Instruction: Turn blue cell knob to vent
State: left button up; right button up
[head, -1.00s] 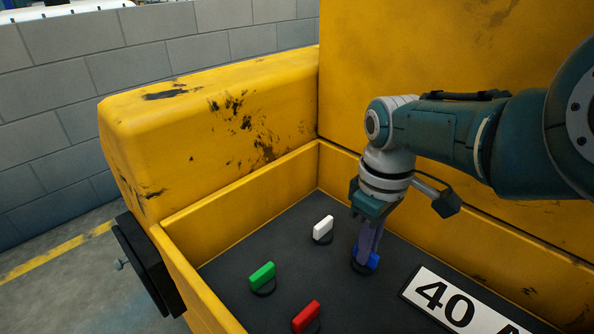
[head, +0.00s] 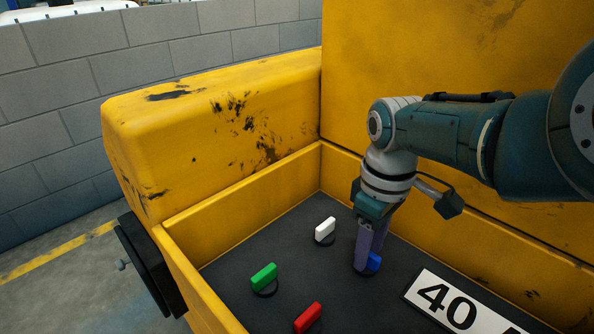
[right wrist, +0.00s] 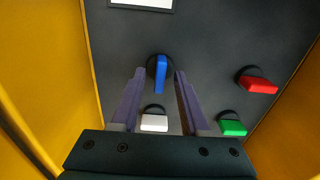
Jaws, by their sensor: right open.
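The blue knob (head: 374,261) stands on the dark panel (head: 300,250) in the yellow box, partly hidden behind a finger in the head view. My right gripper (head: 368,266) reaches down to it from above. In the right wrist view the blue knob (right wrist: 160,74) lies lengthwise between the tips of the open right gripper (right wrist: 157,78), with a gap on each side. Its handle points straight down that picture. I see no readable vent mark. My left gripper is not in view.
A white knob (head: 325,230), a green knob (head: 264,277) and a red knob (head: 308,317) stand on the same panel. A white label (head: 455,305) reading 40 lies right of the blue knob. Yellow walls (head: 240,190) enclose the panel.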

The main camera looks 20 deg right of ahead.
notch_tip(320, 180, up, 9)
jog(key=p, duration=0.6)
jog(key=shift+f+p, duration=0.15)
jog(key=shift+p, duration=0.25)
jog(key=shift+r+p, duration=0.3)
jog(key=shift+r, duration=0.3)
